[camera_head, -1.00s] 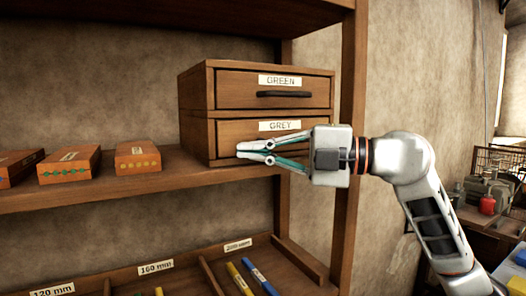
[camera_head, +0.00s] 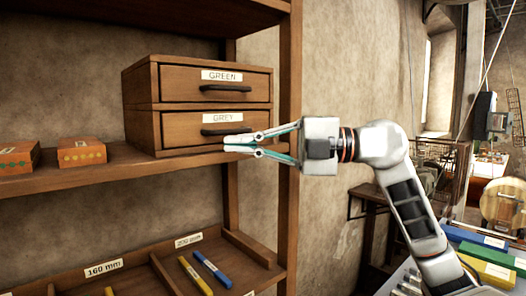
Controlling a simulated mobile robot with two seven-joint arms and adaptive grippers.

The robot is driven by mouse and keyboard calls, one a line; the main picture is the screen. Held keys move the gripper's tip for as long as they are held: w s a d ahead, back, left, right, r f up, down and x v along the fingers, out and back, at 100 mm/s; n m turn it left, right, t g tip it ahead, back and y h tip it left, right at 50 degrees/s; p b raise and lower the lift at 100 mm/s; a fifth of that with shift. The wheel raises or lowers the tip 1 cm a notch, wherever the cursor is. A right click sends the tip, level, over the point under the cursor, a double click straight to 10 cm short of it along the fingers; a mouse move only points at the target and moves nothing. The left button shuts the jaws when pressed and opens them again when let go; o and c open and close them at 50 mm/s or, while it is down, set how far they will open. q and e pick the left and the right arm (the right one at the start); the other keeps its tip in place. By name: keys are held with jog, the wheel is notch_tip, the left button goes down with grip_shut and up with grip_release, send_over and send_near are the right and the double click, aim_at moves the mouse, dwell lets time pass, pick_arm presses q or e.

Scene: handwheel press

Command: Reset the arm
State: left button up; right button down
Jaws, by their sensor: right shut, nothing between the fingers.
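My right gripper (camera_head: 237,145) reaches in from the right on my white right arm (camera_head: 407,190). It is shut and empty, its fingers pointing left. In the picture its tips lie just below the handle of the drawer labelled GREY (camera_head: 215,125), over the cabinet's lower edge. I cannot tell whether they touch the cabinet. The drawer labelled GREEN (camera_head: 215,87) is above it. Both drawers look closed, each with a dark handle. My left gripper is not in view.
The wooden shelf (camera_head: 100,172) holds the cabinet and orange boxes (camera_head: 82,152). Below, a divided tray (camera_head: 125,280) holds a yellow stick (camera_head: 195,276) and a blue stick (camera_head: 212,269). A shelf post (camera_head: 289,60) stands behind the gripper. Colored boxes (camera_head: 484,255) lie at lower right.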

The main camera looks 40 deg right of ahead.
jog(key=v, duration=0.4)
jog(key=shift+s+b, duration=0.1)
jog(key=shift+b, duration=0.3)
jog(key=shift+a, duration=0.15)
